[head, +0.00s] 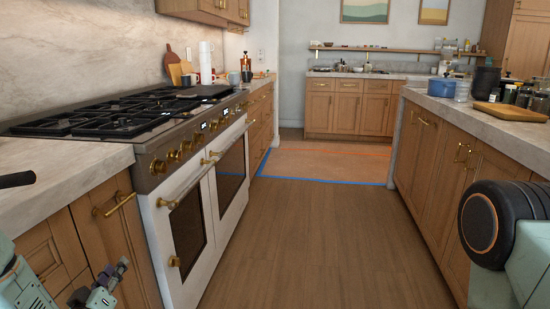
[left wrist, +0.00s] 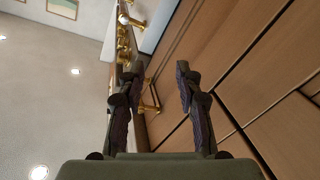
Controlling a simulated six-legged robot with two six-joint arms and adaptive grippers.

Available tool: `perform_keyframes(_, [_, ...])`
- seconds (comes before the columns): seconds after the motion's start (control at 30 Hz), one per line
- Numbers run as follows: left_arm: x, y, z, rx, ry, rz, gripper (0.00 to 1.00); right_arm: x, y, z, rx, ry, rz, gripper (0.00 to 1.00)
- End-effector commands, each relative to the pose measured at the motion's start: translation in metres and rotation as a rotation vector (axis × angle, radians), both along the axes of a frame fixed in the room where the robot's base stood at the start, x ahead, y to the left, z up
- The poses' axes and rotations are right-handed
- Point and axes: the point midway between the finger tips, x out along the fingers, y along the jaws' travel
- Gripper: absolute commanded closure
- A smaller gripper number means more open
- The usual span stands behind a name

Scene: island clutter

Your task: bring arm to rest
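My left gripper (head: 100,283) shows at the lower left of the head view, in front of the wooden cabinet doors beside the stove. In the left wrist view the two dark fingers of the left gripper (left wrist: 157,72) stand apart with nothing between them. Cabinet fronts and a brass handle (left wrist: 149,98) show beyond the fingers. Part of my right arm shows at the right edge of the head view. The right gripper is out of view.
A white stove (head: 183,235) and a marble counter (head: 62,163) run along the left. The island (head: 440,150) with a blue pot (head: 441,87) and a cutting board (head: 510,111) stands on the right. The wooden floor (head: 315,230) between them is clear.

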Motion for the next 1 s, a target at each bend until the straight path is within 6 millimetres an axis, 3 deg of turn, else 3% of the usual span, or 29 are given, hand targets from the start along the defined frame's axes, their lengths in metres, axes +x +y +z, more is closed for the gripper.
perform_keyframes(0.03, [-0.012,-0.019,-0.028,0.001,0.142,-0.016,0.65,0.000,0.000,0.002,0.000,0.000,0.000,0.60])
perform_keyframes(0.2, [-0.072,-0.080,-0.098,0.021,0.560,-0.103,0.65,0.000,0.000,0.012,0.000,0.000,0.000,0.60])
perform_keyframes(0.27, [-0.101,-0.101,-0.115,0.029,0.697,-0.144,0.65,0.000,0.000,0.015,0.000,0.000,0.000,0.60])
perform_keyframes(0.4, [-0.179,-0.145,-0.139,0.054,0.994,-0.251,0.65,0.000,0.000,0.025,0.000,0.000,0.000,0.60])
perform_keyframes(0.6, [-0.299,-0.187,-0.135,0.104,1.370,-0.400,0.65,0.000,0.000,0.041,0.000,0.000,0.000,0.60])
perform_keyframes(0.73, [-0.357,-0.198,-0.116,0.147,1.531,-0.461,0.65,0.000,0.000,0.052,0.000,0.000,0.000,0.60])
perform_keyframes(0.83, [-0.372,-0.202,-0.106,0.189,1.564,-0.498,0.65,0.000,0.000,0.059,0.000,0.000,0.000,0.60])
perform_keyframes(1.0, [-0.373,-0.203,-0.105,0.208,1.564,-0.511,0.65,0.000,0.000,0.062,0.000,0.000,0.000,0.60])
